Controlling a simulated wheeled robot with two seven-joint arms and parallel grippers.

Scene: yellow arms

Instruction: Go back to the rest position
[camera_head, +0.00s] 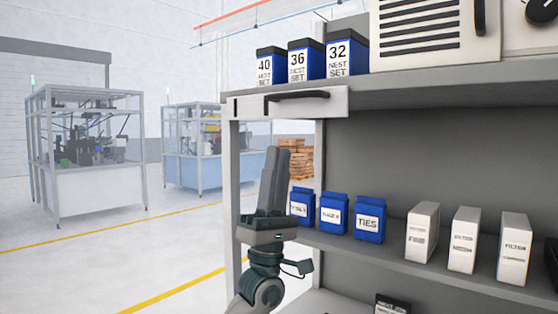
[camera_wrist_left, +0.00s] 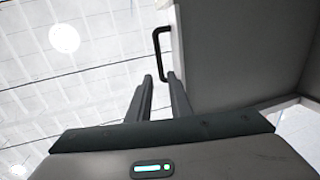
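My left gripper (camera_head: 277,146) stands upright in front of the left end of the shelf unit, fingers pointing up. It is below the shelf's black handle (camera_head: 298,96). In the left wrist view my left gripper (camera_wrist_left: 159,77) shows a narrow gap between its two fingers, with nothing held in it. The handle (camera_wrist_left: 157,52) shows beyond the fingertips in that view, apart from them as far as I can see. My right gripper is not in view.
The grey shelf unit (camera_head: 410,96) fills the right side. Blue boxes (camera_head: 369,218) and white filter boxes (camera_head: 464,240) stand on its middle shelf, near my left gripper. More blue boxes (camera_head: 346,55) stand on top. The floor (camera_head: 120,255) at left is clear.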

